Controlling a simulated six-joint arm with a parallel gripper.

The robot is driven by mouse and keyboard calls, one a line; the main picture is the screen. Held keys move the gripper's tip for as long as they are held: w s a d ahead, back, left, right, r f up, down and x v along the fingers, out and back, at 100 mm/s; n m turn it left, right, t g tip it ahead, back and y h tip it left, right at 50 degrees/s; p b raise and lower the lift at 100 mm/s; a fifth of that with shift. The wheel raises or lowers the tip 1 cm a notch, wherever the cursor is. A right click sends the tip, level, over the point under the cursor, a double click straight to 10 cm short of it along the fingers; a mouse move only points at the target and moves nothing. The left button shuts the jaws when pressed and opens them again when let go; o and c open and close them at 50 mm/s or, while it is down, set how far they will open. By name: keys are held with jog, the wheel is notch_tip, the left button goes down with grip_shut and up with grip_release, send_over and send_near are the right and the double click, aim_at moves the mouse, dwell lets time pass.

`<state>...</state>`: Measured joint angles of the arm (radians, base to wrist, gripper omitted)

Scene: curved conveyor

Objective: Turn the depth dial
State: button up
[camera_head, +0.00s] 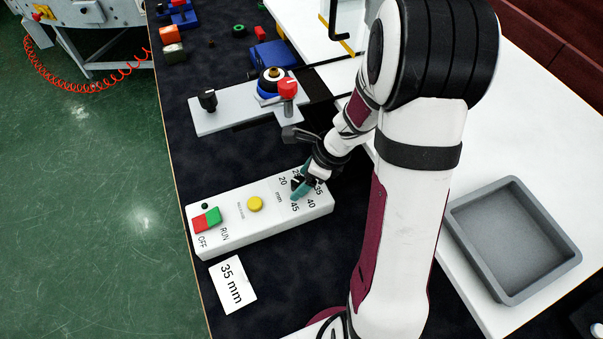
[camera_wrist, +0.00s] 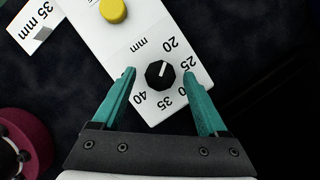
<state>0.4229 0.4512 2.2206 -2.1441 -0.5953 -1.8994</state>
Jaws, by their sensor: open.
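The depth dial is a black faceted knob (camera_wrist: 158,74) on a white control box (camera_head: 265,222), ringed by printed numbers in mm. In the wrist view, 20, 25, 35 and 40 can be read, while the fingers cover part of the scale. In the head view my gripper (camera_head: 300,188) hides most of the dial. A white card (camera_head: 232,284) reads "35 mm".
The box also has a yellow button (camera_head: 255,204) and a red and green OFF/RUN switch (camera_head: 206,219). Behind it stands a grey fixture (camera_head: 215,121) with black and red knobs. A grey tray (camera_head: 460,225) lies on the white table at right. Dark mat around the box is mostly clear.

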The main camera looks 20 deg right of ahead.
jog(key=shift+c, duration=0.3)
grip_shut()
jog(key=shift+m, duration=0.3)
jog(key=m, duration=0.2)
jog(key=m+t+h, duration=0.1)
jog(key=m, duration=0.1)
jog(key=shift+s+a, duration=0.1)
jog(key=shift+a, duration=0.1)
jog(key=m+h, duration=0.2)
jog(key=m, duration=0.2)
jog(key=shift+a+t, duration=0.1)
jog(key=shift+t, duration=0.3)
jog(key=shift+m, duration=0.4)
jog(key=shift+o, duration=0.3)
grip_release()
